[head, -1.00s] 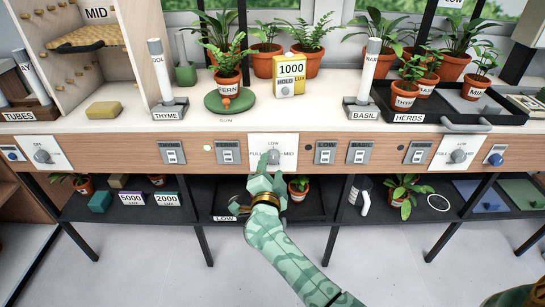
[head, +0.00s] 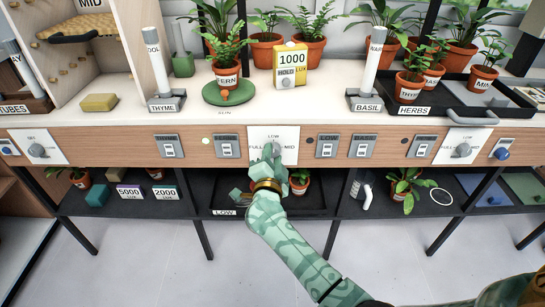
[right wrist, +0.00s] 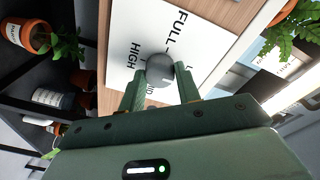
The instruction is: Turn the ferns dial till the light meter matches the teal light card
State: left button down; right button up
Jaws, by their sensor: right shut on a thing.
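The grey dial knob (right wrist: 160,70) sits on a white plate (right wrist: 140,30) marked FULL and HIGH; the plate also shows LOW and MID in the head view (head: 289,134). My right gripper (head: 271,154) is at this middle dial, shut on the knob, with one finger on each side in the right wrist view (right wrist: 160,86). Its hand partly hides the dial in the head view. The yellow light meter (head: 286,76) above reads 1000 LUX. The 2000 LUX card (head: 165,191) on the lower shelf looks teal; the 5000 card (head: 129,190) looks purple. My left gripper is out of view.
A potted fern (head: 226,75) stands on a green disc behind the dial. Switches (head: 228,147) flank the dial plate. Another dial (head: 462,150) is at the right, and one (head: 37,150) at the left. Pots (head: 299,181) stand on the shelf below.

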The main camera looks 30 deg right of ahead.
jog(key=shift+r+m+p, duration=0.1)
jog(key=shift+m+p, duration=0.25)
jog(key=shift+m, duration=0.15)
jog(key=shift+m+p, duration=0.6)
jog(key=shift+m, duration=0.6)
jog(key=m+p, duration=0.1)
jog(key=m, duration=0.2)
jog(key=shift+y, duration=0.3)
jog(key=m, duration=0.3)
jog(key=shift+p, duration=0.3)
jog(key=m, duration=0.3)
jog(key=shift+s+y, duration=0.1)
jog(key=shift+y, duration=0.3)
jog(key=m, duration=0.3)
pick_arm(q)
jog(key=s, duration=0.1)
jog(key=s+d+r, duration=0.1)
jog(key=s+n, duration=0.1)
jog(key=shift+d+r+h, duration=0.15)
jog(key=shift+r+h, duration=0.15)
pick_arm(e)
jog(key=shift+d+m+y, duration=0.1)
jog(key=shift+m+y, duration=0.2)
jog(key=shift+m, duration=0.2)
